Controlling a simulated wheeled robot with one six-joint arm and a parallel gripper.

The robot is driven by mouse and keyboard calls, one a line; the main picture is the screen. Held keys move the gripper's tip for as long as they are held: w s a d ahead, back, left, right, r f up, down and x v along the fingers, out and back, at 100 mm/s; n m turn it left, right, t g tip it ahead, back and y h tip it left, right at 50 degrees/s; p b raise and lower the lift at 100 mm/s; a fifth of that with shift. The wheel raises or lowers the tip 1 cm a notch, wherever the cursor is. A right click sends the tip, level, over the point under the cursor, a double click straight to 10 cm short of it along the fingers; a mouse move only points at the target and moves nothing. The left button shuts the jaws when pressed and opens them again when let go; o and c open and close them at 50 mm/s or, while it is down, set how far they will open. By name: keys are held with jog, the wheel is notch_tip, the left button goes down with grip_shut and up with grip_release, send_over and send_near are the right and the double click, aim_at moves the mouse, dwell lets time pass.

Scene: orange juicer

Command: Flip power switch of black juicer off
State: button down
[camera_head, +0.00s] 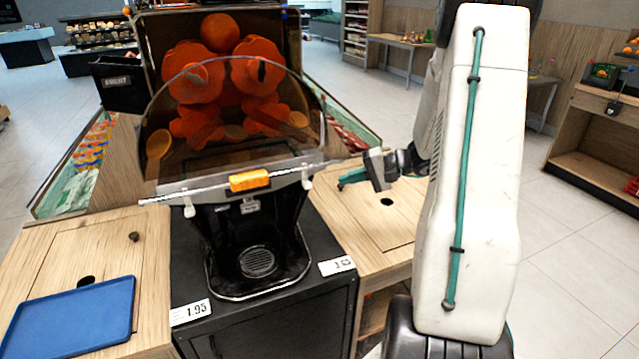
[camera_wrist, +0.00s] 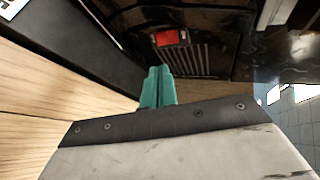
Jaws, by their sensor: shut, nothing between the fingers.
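The black juicer (camera_head: 260,215) stands on a dark cabinet, with a clear curved cover and orange pressing parts behind it. The wrist view shows the juicer's dark side panel (camera_wrist: 220,55), with a red power switch (camera_wrist: 168,39) above a slotted vent. I cannot tell whether the switch is on or off. My gripper (camera_head: 343,182) is at the juicer's right side, its teal fingers pointing left at the machine. In the wrist view the closed, empty fingers (camera_wrist: 157,72) point up just below the switch, with no clear contact. The switch is hidden in the head view.
The dark cabinet (camera_head: 265,330) carries price tags. Wooden counters flank it; the left one holds a blue tray (camera_head: 70,317), and the right one (camera_head: 375,235) has a round hole below my gripper. Open tiled floor (camera_head: 570,280) lies to the right.

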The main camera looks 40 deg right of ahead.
aim_at(294, 194)
jog(key=x, duration=1.3)
jog(key=shift+w+a+f, duration=0.2)
jog(key=shift+w, duration=0.05)
jog(key=shift+w+a+f, duration=0.1)
jog(key=shift+w+f, duration=0.05)
jog(key=shift+f, duration=0.05)
jog(key=shift+r, duration=0.1)
jog(key=shift+r, duration=0.8)
jog(key=shift+r, duration=0.1)
